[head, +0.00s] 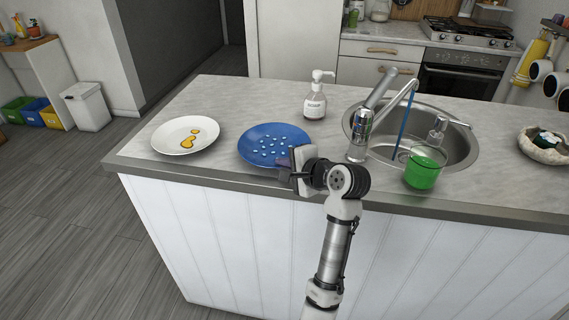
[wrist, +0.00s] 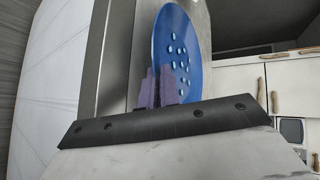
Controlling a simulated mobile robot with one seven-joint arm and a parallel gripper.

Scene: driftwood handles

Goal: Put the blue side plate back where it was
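The blue side plate (head: 273,143), dotted with pale water drops, is on the near part of the counter, left of the sink. It also shows in the wrist view (wrist: 181,45). My gripper (head: 289,166) is at its near right rim. In the wrist view, my purple fingers (wrist: 158,88) are close together, one on each side of the rim, and look shut on it. The rim between the fingers is hidden. I cannot tell whether the plate touches the counter or is slightly raised.
A white plate (head: 185,135) with orange-yellow stains lies to the left on the counter (head: 225,98). A soap bottle (head: 315,100) stands behind. To the right are the tap (head: 361,135), a green cup (head: 423,168), the sink (head: 462,146) and a stone-like bowl (head: 545,148).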

